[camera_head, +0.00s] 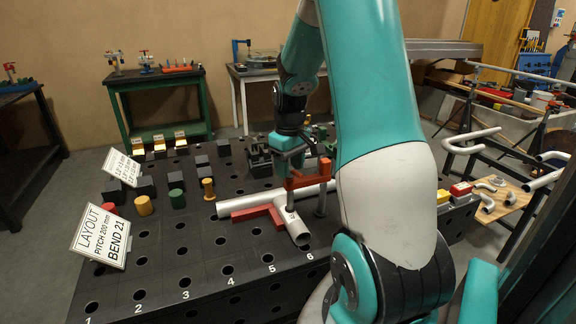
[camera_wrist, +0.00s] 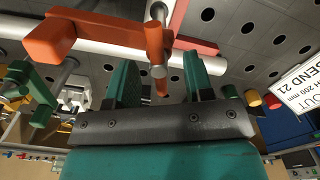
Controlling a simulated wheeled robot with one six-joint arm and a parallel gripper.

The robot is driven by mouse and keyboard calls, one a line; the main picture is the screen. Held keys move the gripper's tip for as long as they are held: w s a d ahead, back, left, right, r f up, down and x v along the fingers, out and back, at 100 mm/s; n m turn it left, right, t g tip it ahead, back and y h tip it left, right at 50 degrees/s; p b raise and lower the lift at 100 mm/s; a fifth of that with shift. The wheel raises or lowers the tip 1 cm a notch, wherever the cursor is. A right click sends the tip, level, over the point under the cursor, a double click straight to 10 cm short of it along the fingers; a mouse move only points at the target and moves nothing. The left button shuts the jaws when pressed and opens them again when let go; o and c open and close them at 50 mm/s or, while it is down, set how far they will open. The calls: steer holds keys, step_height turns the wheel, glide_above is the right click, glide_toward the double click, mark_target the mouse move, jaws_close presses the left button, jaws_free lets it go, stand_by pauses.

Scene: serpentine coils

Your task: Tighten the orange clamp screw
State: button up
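The orange clamp (camera_head: 308,178) stands on a grey post (camera_head: 321,203) over a light grey pipe (camera_head: 262,198) on the black table. In the wrist view its orange arm (camera_wrist: 95,31) crosses above my fingers. The clamp screw (camera_wrist: 159,58) has a grey shaft and an orange end piece (camera_wrist: 163,88). My gripper (camera_wrist: 160,80) is open, with one green finger on each side of the screw and visible gaps on both sides. In the head view my wrist is just above and behind the clamp, and the fingertips are hard to make out.
A red-orange square (camera_head: 258,213) lies by the pipe. A green clamp (camera_wrist: 28,92) stands at the left in the wrist view. Yellow (camera_head: 144,205) and green cylinders (camera_head: 177,199) and a layout sign (camera_head: 101,236) sit at the left. The front of the holed table (camera_head: 205,285) is clear.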

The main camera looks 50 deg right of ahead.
step_height(320, 180, up, 17)
steer(key=shift+r+b, duration=0.2)
steer(key=shift+b, duration=0.2)
stand_by(0.4)
